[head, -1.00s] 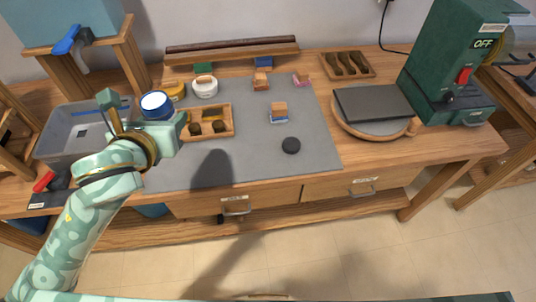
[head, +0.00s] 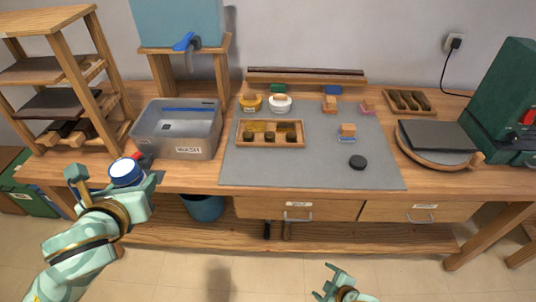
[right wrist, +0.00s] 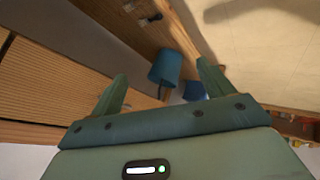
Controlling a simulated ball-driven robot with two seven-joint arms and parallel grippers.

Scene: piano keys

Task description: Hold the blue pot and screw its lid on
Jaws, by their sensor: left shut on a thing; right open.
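The blue pot (head: 126,175), with a white top and no lid on it, is held upright in my left gripper (head: 117,188) in front of the table's left front edge. The left gripper is shut on the pot's side. A round black disc, which looks like a lid (head: 358,162), lies flat on the grey mat at its right front. My right gripper (head: 333,284) is low in front of the table, open and empty. In the right wrist view its two fingers (right wrist: 162,90) stand apart with nothing between them.
A grey wash tub (head: 178,128) stands behind the left gripper. On the grey mat (head: 320,178) are a wooden tray (head: 270,143), yellow and white pots (head: 280,104) and small brushes or blocks. A wheel with a dark slab (head: 438,136) is at right. Mat around the disc is clear.

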